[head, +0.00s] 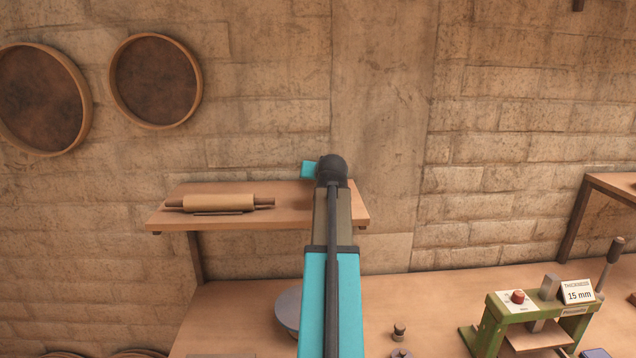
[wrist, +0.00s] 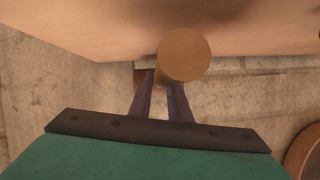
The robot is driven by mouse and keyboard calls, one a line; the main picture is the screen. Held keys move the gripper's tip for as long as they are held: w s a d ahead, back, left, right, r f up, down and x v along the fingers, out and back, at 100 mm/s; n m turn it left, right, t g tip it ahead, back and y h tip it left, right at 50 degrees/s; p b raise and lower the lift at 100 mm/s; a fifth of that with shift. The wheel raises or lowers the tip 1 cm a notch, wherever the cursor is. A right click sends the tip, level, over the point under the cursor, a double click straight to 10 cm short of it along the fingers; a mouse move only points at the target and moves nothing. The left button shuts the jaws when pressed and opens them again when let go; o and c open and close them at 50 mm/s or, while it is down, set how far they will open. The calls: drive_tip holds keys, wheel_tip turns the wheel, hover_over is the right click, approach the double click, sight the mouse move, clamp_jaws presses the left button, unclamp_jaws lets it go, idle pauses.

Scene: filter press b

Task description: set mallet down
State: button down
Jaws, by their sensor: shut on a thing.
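In the wrist view, the two dark fingers of my gripper (wrist: 161,88) reach to a round, tan wooden piece, which I take to be the mallet (wrist: 184,59). Its round end face points toward the camera, and the fingers are shut on it. The rest of the mallet is hidden. It overlaps the edge of a wooden board surface (wrist: 70,25), with a small shadow beside it; I cannot tell whether it touches. In the head view, my arm reaches over the right part of the wall shelf (head: 275,210) and hides the gripper and mallet.
A rolling pin (head: 220,203) lies on the left of the shelf. Below, the workbench (head: 430,300) holds a grey round object (head: 288,308), small dark weights (head: 399,332) and a green press (head: 530,318) at right. Two round sieves (head: 155,80) hang on the wall.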

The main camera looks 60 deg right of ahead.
drive_tip(key=shift+f+p, duration=0.6)
drive_tip(key=shift+f, duration=0.7)
drive_tip(key=c, duration=1.7)
unclamp_jaws()
drive_tip(key=shift+f, duration=0.1)
drive_tip(key=shift+o, duration=0.2)
drive_tip(key=shift+a, duration=0.1)
drive_tip(key=shift+b+v, duration=1.85)
drive_tip(key=shift+v, duration=4.2)
drive_tip(key=shift+s, duration=0.1)
